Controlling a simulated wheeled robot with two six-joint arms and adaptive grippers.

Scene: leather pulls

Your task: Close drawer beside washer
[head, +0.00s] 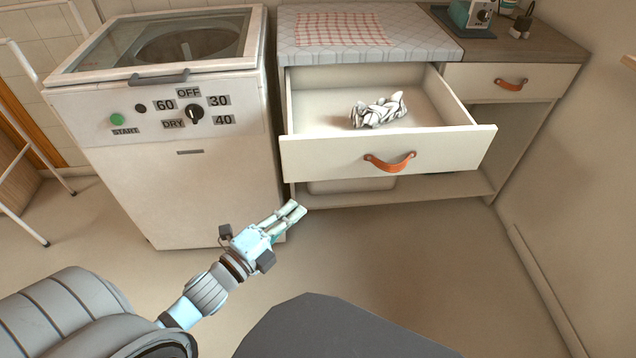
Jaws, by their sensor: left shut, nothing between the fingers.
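The drawer (325,158) right of the washer is pulled well out. It has a cream front with a curved brown leather pull (390,162). A bundled grey and white patterned cloth (379,110) lies inside it. The white washer (205,187) stands directly to the left, with a dial, labels and a glass-topped lid. My left gripper (297,209) is shut and empty, low in front of the cabinet. It is below and left of the drawer front and apart from it, near the washer's lower right corner in the picture. My right gripper is not in view.
A second drawer (476,82) with a leather pull is closed at the right, above an open space. The countertop bears a red checked cloth (342,29) and a teal device (470,13). A white rack (22,150) stands at the left. The floor before the drawer is clear.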

